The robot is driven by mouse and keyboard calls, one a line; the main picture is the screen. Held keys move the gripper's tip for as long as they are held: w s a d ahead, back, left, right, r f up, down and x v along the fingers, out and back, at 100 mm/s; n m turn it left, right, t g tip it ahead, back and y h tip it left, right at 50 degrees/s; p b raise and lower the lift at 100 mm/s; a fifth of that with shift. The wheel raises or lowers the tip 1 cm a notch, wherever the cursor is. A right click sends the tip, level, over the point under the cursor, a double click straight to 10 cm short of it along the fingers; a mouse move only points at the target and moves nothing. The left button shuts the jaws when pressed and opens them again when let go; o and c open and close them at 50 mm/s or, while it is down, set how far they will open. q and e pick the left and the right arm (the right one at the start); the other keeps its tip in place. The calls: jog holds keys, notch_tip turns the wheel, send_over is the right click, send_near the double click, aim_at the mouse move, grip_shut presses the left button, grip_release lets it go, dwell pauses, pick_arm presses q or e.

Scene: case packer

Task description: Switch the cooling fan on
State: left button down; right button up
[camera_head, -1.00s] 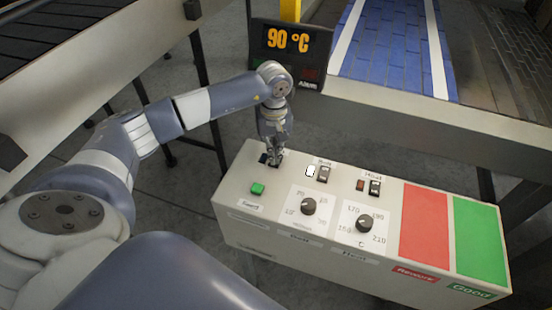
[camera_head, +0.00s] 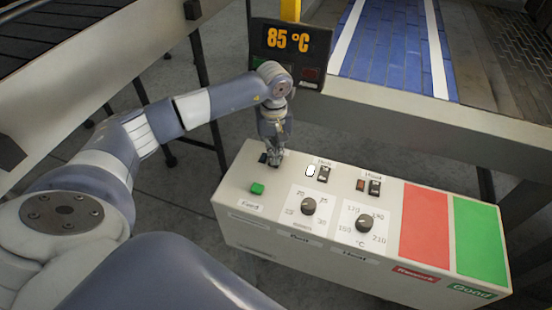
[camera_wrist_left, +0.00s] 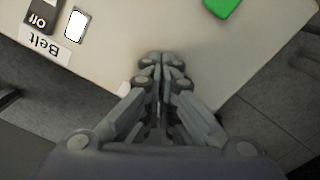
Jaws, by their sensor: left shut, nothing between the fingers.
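The control box (camera_head: 340,258) stands below my left arm. My left gripper (camera_head: 274,163) is shut and empty, pointing down at the back left corner of its top. A small dark part (camera_head: 263,158), perhaps a lamp or switch, shows beside the fingertips. The fingers hide the rest of that spot, so I cannot read a fan label or a switch position. In the left wrist view the shut fingertips (camera_wrist_left: 165,62) are over the pale panel, and they cover what lies beneath. My right gripper is not in view.
Nearby are the belt switch (camera_head: 324,174) with a white lamp, reading Off in the wrist view, another switch (camera_head: 375,188), a green button (camera_head: 257,188) and two knobs (camera_head: 308,206) (camera_head: 365,223). Red (camera_head: 424,225) and green (camera_head: 476,237) areas lie right. A display (camera_head: 289,40) reads 85 °C.

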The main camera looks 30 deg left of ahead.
pick_arm(q)
jog(key=shift+f+b, duration=0.65)
jog(key=shift+f, duration=0.1)
jog(key=shift+s+f+b, duration=0.1)
jog(key=shift+f+b, duration=0.3)
dwell(0.4)
jog(key=shift+r, duration=0.15)
jog(key=shift+r+p, duration=0.6)
jog(key=shift+r, duration=0.25)
jog(key=shift+r+p, duration=1.1)
jog(key=shift+r, duration=1.45)
